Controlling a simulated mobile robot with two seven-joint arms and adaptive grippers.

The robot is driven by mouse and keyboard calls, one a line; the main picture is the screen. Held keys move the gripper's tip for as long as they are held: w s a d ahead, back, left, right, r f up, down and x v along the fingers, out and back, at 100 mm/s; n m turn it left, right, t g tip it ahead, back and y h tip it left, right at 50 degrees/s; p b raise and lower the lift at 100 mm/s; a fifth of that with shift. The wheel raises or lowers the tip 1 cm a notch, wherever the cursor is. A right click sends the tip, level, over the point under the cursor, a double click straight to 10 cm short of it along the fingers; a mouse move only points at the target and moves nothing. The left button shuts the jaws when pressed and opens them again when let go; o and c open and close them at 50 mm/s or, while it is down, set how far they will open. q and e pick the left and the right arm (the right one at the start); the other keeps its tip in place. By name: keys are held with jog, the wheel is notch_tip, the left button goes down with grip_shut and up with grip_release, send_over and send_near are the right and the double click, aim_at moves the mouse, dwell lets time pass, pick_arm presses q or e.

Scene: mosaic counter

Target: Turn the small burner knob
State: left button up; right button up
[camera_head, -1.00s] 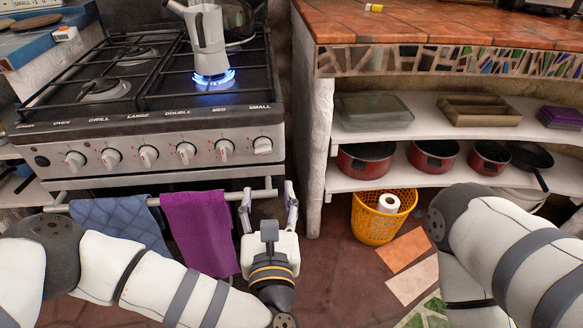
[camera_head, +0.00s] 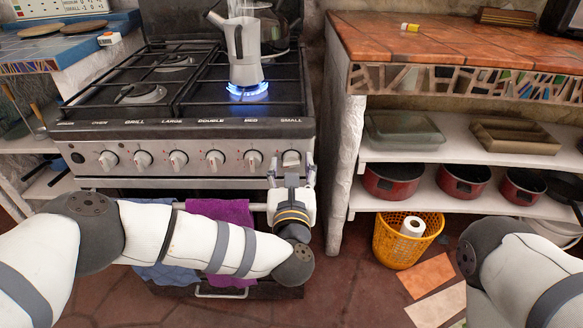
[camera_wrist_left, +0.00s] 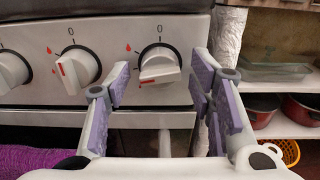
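The small burner knob (camera_head: 291,158) is the rightmost knob on the stove's front panel, under the "SMALL" label. In the left wrist view the white knob (camera_wrist_left: 160,66) shows a red mark on its lower left. My left gripper (camera_head: 291,170) is just in front of and slightly below it. In the left wrist view its fingers (camera_wrist_left: 160,84) are open and spread to either side of the knob, with gaps visible. I cannot see any contact. My right gripper is out of view; only part of the right arm shows.
A moka pot (camera_head: 244,50) stands over a lit blue flame (camera_head: 246,89). The medium knob (camera_head: 253,159) is just left of the gripper. A towel rail with a purple towel (camera_head: 232,212) lies below. A shelf unit wall (camera_head: 345,165) stands to the right.

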pick_arm(q)
jog(key=c, duration=0.9)
jog(key=shift+c, duration=0.2)
jog(key=shift+m, duration=0.4)
jog(key=m, duration=0.6)
jog(key=shift+m, duration=0.3)
jog(key=m+p, duration=0.1)
jog(key=m, duration=0.5)
jog(key=shift+a+r, duration=0.1)
jog(key=shift+r, duration=0.05)
jog(key=m+p, duration=0.1)
jog(key=m, duration=0.5)
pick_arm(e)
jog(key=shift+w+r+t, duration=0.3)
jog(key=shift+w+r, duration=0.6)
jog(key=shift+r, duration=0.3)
pick_arm(q)
jog(key=shift+m, duration=0.4)
